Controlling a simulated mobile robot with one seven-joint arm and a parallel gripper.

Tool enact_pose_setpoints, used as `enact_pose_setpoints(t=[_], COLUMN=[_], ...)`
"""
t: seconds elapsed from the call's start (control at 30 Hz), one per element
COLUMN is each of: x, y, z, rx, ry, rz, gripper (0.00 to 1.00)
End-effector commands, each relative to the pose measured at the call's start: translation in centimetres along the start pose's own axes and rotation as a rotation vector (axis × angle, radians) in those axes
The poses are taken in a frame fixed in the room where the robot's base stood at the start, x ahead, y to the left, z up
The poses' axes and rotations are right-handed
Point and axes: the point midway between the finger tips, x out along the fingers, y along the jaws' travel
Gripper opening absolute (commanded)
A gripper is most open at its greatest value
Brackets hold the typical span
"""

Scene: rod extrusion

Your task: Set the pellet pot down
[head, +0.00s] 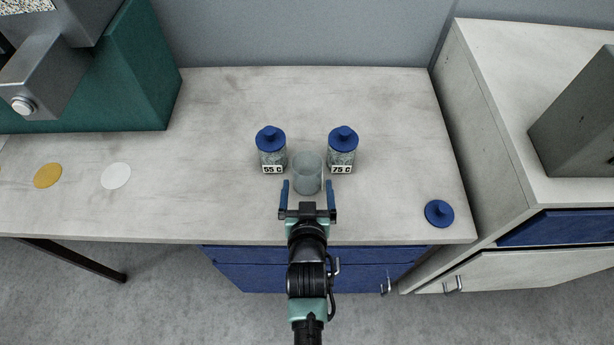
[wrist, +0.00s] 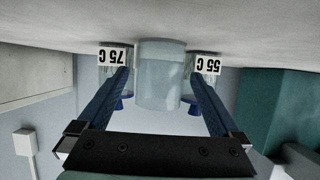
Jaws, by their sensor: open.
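The pellet pot (head: 307,170), a grey, see-through, lidless cup, stands upright on the pale bench, just ahead of my gripper and roughly between its fingertips. My gripper (head: 309,186) is open, with one blue finger toward each side of the pot. In the wrist view, which is upside down, the pot (wrist: 160,80) appears between the two fingers (wrist: 160,73), with a gap showing on both sides. I cannot see clearly whether anything is inside the pot.
Blue-lidded jars labelled 55 C (head: 272,152) and 75 C (head: 342,152) stand close behind the pot, left and right. A loose blue lid (head: 439,213) lies near the bench's right front corner. Yellow (head: 48,175) and white (head: 116,176) discs lie left. Bench between is clear.

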Motion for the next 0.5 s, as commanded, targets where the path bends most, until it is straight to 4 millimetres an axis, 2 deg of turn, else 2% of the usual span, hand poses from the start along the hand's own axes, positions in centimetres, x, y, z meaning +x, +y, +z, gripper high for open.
enact_pose_setpoints(t=[0.3,0.5], x=[4.0,4.8], y=[-0.1,-0.1], z=[-0.5,-0.5], rx=[0.000,0.000], ry=[0.001,-0.001], rz=[-0.001,-0.001], gripper=[1.00,1.00])
